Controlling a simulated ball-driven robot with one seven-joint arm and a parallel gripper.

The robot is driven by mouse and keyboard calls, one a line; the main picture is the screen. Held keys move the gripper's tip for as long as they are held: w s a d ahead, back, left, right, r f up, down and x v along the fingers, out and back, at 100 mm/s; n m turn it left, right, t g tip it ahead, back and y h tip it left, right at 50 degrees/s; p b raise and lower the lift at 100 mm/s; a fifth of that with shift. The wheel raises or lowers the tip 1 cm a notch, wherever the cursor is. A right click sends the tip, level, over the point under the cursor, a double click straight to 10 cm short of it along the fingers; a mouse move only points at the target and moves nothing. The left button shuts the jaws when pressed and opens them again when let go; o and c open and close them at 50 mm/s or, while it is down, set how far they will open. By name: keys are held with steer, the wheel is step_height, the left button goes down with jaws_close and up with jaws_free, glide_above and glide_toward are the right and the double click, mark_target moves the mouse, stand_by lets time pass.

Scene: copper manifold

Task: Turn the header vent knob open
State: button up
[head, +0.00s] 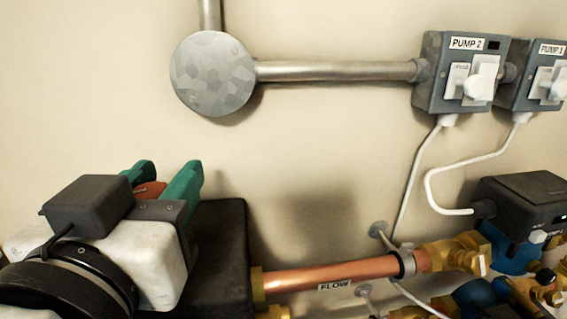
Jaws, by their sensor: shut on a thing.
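My gripper (166,178) is at the left, with its two green fingers pointing up and away from me. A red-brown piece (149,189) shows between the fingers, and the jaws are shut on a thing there. I take this to be the header vent knob, but most of it is hidden behind my gripper body and its turn position cannot be read. The black header block (222,240) stands right behind and beside my gripper, against the wall.
A copper pipe (330,274) labelled FLOW runs right from the header to brass valves (455,254) and a pump (525,205). White cables hang from the PUMP 2 switch box (449,72) and PUMP 1 switch box (535,75). The wall above my gripper is bare below a round grey conduit box (213,74).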

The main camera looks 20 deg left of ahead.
steer(key=shift+a+n+g+y+p, duration=0.1)
steer(key=shift+n+g+y+p, duration=0.3)
steer(key=shift+n+y, duration=0.45)
steer(key=o, duration=1)
steer(key=shift+c, duration=0.2)
steer(key=shift+s+m, duration=0.1)
steer(key=shift+m, duration=0.15)
